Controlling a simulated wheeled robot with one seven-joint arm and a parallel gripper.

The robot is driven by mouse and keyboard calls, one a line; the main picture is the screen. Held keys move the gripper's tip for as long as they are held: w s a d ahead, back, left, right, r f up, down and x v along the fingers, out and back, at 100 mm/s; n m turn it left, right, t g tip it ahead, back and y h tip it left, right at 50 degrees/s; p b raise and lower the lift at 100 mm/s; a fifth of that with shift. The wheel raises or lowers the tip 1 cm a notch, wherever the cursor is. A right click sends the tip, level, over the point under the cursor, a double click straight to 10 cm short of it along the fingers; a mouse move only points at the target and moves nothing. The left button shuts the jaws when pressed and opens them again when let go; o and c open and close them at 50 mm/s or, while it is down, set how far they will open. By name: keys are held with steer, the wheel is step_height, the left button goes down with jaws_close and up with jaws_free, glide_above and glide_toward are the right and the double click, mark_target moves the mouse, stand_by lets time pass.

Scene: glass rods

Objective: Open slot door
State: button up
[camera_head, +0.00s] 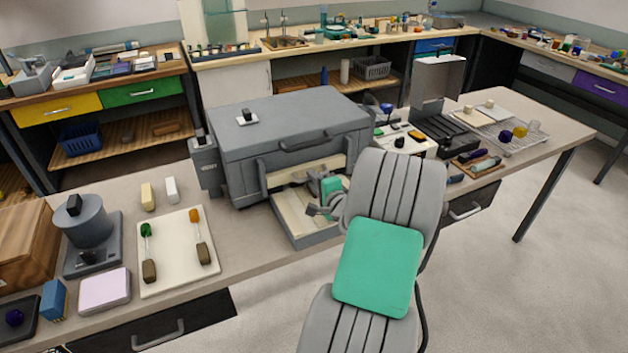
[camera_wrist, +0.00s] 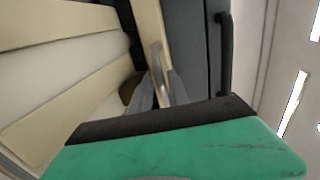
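The large grey box-shaped machine (camera_head: 285,125) stands on the bench with its upper lid down. At its lower front, a slot with cream lining shows, and a grey-edged flap or tray with cream inside (camera_head: 298,218) juts out toward me, low and roughly flat. My gripper (camera_head: 318,209) is at this lower front, partly covered by my arm. In the wrist view, my gripper's grey fingers (camera_wrist: 162,92) are close to a thin metal handle (camera_wrist: 157,62) beside a cream strip. Whether they grip it is unclear. Cream panels (camera_wrist: 60,60) fill the left.
A board with two tools (camera_head: 178,250) and a grey round device (camera_head: 86,228) stand left of the machine. A dark rack (camera_head: 450,128) and a wire rack (camera_head: 520,135) stand to the right. The floor at the right is clear.

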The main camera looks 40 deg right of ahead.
steer(key=shift+c, duration=0.2)
jaws_close()
stand_by(1.1)
